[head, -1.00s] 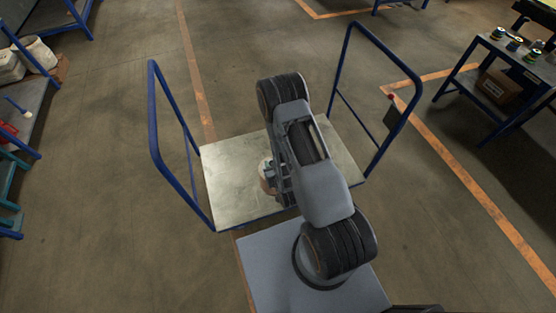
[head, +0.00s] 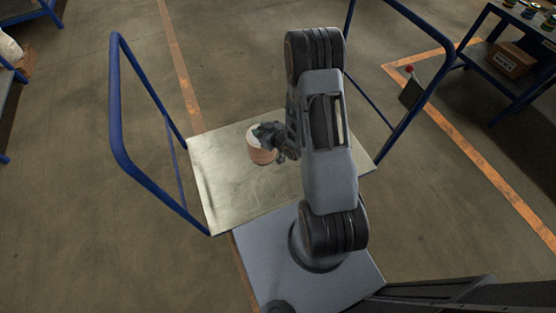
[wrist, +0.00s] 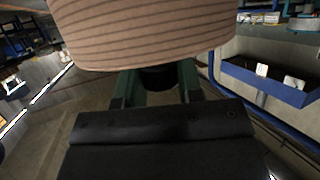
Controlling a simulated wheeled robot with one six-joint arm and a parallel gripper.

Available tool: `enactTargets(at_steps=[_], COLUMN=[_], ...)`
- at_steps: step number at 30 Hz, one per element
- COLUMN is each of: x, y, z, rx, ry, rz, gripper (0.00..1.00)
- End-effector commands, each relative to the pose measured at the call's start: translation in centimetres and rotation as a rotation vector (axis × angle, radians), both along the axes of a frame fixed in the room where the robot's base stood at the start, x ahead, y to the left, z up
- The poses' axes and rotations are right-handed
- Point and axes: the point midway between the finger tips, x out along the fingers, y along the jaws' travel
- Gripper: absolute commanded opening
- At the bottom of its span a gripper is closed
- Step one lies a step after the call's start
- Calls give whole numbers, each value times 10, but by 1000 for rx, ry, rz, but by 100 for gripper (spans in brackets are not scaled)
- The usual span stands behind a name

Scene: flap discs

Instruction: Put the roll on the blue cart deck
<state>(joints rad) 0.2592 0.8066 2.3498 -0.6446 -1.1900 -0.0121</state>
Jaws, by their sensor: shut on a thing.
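The roll (head: 262,152) is a short tan cylinder with a pale top in the head view. It shows in front of the middle of the blue cart's deck (head: 222,190), a bare, pale metallic plate. My gripper (head: 271,134) is shut on the roll from its right side. In the wrist view the roll (wrist: 145,38) is large, with ridged sides, and hides what lies behind it. The green fingers of my gripper (wrist: 157,82) reach to it. I cannot tell whether the roll touches the deck or hangs above it.
The cart has blue tube rails at its left end (head: 115,110) and right end (head: 430,85). A blue-framed table (head: 485,50) with cans and a cardboard box (head: 511,60) stands at the upper right. The deck around the roll is clear.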

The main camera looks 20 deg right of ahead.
Motion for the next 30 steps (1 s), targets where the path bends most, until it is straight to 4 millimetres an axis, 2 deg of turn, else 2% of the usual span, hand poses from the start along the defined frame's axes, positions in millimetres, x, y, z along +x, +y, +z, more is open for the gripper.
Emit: enactTargets(at_steps=[1,12,24,30], x=[3,-6,-20,-5], y=[-7,-44,-70,-78], z=[-16,-58,-80,-92], rx=[-2,-2,1,1], ry=[-12,-8,-5,-5], rz=[26,254,363,375], gripper=[0,0,0,0])
